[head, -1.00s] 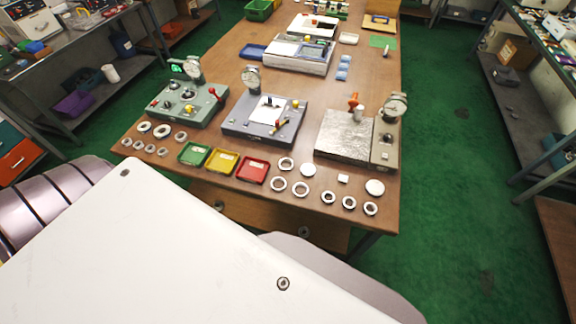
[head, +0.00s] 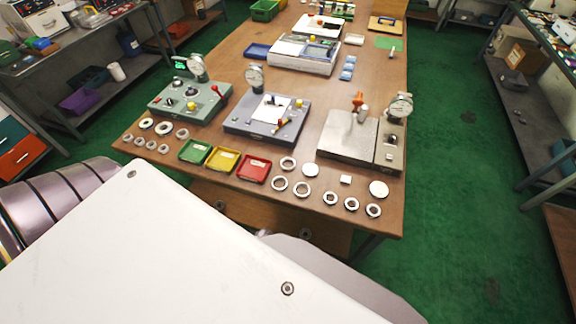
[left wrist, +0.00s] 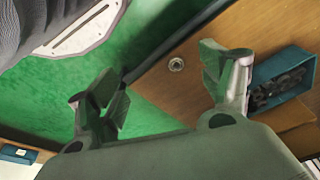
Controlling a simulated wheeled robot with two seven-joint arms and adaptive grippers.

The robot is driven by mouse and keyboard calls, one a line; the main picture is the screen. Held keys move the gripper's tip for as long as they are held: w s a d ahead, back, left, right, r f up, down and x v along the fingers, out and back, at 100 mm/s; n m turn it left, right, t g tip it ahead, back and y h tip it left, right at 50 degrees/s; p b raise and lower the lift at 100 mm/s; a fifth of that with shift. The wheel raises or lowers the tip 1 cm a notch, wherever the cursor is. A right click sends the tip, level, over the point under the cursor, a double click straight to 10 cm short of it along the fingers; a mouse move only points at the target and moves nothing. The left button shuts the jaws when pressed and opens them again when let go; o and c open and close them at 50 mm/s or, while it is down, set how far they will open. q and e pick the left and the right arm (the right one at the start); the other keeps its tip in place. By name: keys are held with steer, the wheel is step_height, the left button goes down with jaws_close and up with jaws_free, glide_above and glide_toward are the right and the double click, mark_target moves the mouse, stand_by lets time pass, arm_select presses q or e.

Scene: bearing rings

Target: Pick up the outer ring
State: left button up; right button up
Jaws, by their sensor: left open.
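Several bearing rings lie on the wooden table in the head view. At the front left is a group of smaller and larger rings, including a white-faced ring (head: 146,123) and a grey ring (head: 182,134). At the front right are more rings, including a ring (head: 288,163) and a ring (head: 302,189). I cannot tell which is the outer ring meant. My left gripper (left wrist: 170,95) shows in the left wrist view, open with nothing between its fingers, over the green floor and the table's wooden side. No gripper shows in the head view.
Green (head: 195,151), yellow (head: 221,158) and red (head: 254,169) trays sit between the ring groups. Behind them stand a green gauge station (head: 190,100), a grey-blue one (head: 266,118) and a grey plate (head: 347,135) with a dial gauge. A blue bin (left wrist: 282,90) shows in the wrist view.

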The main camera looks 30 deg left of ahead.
arm_select(q)
steer(key=w+d+r+m+b, duration=0.1)
steer(key=w+r, duration=0.2)
steer(key=r, duration=0.6)
steer(key=w+d+r+m+t+h+b, duration=0.1)
steer(key=w+r, duration=0.1)
steer(key=r, duration=0.8)
steer(key=w+d+r+b, duration=0.1)
steer(key=w+r+b, duration=0.15)
steer(key=r, duration=0.65)
steer(key=w+m, duration=0.4)
steer(key=w, duration=0.1)
steer(key=w+d+r+m+g+h, duration=0.1)
steer(key=w+m, duration=0.1)
steer(key=m, duration=0.1)
steer(key=shift+w+r+p, duration=0.1)
steer(key=shift+w+p, duration=0.05)
steer(key=shift+p, duration=0.2)
steer(key=w+a, duration=0.1)
steer(key=w+a+m, duration=0.2)
steer(key=shift+w+a+r+g, duration=0.2)
steer(key=shift+w+r+g, duration=0.1)
steer(key=shift+g, duration=0.1)
steer(key=w+a+r+m, duration=0.1)
steer(key=w+a+r, duration=0.3)
steer(key=a, duration=0.3)
steer(key=w+a+r+m+g, duration=0.1)
steer(key=w+a+r, duration=0.3)
steer(key=a, duration=0.4)
steer(key=shift+r, duration=0.15)
